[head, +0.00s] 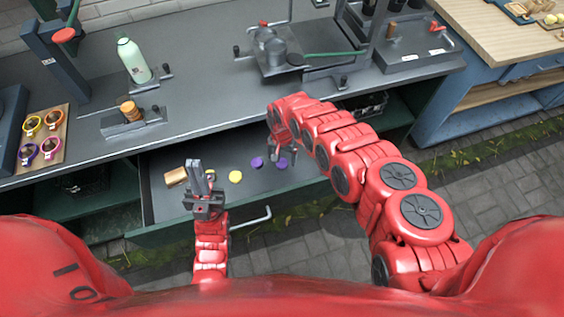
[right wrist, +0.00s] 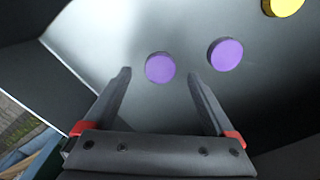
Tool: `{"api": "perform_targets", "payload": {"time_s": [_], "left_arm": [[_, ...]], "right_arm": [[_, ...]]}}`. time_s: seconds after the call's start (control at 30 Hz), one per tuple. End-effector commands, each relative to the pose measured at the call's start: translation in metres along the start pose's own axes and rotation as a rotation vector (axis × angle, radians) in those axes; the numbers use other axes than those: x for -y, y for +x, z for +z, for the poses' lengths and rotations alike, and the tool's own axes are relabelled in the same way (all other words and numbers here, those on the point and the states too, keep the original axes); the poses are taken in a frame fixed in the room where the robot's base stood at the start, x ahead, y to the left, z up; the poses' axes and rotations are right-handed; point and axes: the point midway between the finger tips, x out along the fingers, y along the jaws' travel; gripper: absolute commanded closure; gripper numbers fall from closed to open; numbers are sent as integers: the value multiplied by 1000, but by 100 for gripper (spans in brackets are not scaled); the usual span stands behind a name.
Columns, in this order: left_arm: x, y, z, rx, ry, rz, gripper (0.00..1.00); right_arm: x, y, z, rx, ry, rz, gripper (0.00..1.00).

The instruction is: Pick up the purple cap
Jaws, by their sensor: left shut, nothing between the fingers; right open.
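Two purple caps lie flat in the open drawer. In the head view, one purple cap (head: 257,162) is just left of my right gripper (head: 281,157), and the other purple cap (head: 283,163) shows by its fingers. In the right wrist view, one purple cap (right wrist: 160,67) appears between and just beyond the open fingertips (right wrist: 159,76). The other purple cap (right wrist: 225,53) is to the right of the right finger. My right gripper is empty; its height above the caps is hard to tell. My left gripper (head: 197,172) is shut and empty over the drawer's left part.
The drawer (head: 147,200) also holds a yellow cap (head: 236,177) and a tan cylinder (head: 175,177) near my left gripper. The grey counter (head: 205,110) behind carries a bottle (head: 134,62) and metal devices.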

Motion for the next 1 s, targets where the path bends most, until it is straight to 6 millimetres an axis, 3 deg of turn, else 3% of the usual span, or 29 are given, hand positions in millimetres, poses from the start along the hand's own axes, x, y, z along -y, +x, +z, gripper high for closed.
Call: {"api": "perform_targets", "payload": {"time_s": [0.23, 0.57, 1.0], "left_arm": [[0, -6, 1, 0, 0, 0, 100], [0, -6, 1, 0, 0, 0, 100], [0, -6, 1, 0, 0, 0, 100]], "right_arm": [[1, 20, 0, -1, -1, -2, 10], [0, 22, 0, 0, -1, 0, 10], [0, 22, 0, 0, -1, 0, 89]]}}
